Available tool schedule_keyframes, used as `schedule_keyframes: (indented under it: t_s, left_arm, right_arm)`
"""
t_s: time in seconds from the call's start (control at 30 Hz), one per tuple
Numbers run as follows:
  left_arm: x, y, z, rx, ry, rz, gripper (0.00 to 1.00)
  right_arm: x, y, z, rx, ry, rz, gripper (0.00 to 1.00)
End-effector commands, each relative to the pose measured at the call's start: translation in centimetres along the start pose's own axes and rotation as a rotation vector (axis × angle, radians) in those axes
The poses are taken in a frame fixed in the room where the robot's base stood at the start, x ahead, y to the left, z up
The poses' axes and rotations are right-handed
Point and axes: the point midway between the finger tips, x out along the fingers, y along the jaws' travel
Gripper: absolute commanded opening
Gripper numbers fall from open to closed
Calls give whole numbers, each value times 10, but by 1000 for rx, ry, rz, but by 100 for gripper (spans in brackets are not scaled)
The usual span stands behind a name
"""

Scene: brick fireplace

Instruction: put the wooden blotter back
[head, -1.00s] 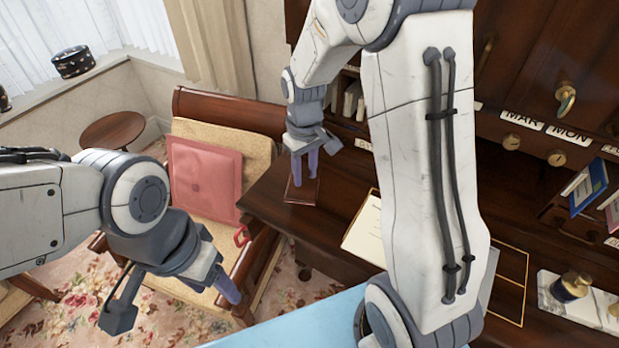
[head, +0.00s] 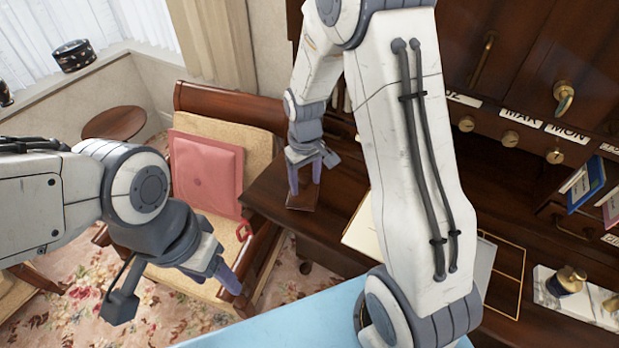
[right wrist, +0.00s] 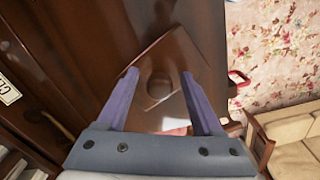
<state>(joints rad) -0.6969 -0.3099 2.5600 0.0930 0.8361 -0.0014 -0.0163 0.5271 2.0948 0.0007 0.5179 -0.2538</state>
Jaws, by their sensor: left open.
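The wooden blotter, a brown square with a round knob (right wrist: 160,88), lies at the left end of the dark desk in the head view (head: 302,200). My right gripper (head: 305,186) is directly above it, pointing down. In the right wrist view its two purple fingers (right wrist: 160,76) are apart, one on each side of the knob, with a visible gap to it. Whether the fingertips touch the blotter's top cannot be told. My left gripper (head: 229,282) is open and empty, low in front of the chair.
The dark desk (head: 265,200) holds a cream sheet (head: 362,228) and a gold-outlined rectangle (head: 505,280) farther right. A chair with a pink cushion (head: 205,175) stands close to its left end. Cabinet drawers rise behind.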

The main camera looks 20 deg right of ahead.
Motion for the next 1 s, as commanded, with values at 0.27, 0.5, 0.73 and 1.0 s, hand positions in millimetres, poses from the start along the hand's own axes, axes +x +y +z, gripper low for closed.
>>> schedule_keyframes:
  t_s: [0.27, 0.5, 0.73, 1.0]
  left_arm:
    - [-2, 0, 0, 0, 0, 0, 61]
    - [8, -1, 0, -1, 0, 0, 61]
    - [15, -1, 1, -2, 0, 0, 61]
    - [18, -1, 1, -3, 0, 0, 61]
  right_arm:
    - [-7, 0, -1, 0, 3, 1, 68]
    - [-48, 0, -2, 0, 9, 2, 68]
    - [-96, 0, -1, 0, 7, 2, 68]
    - [-122, 0, 0, 0, 1, 0, 68]
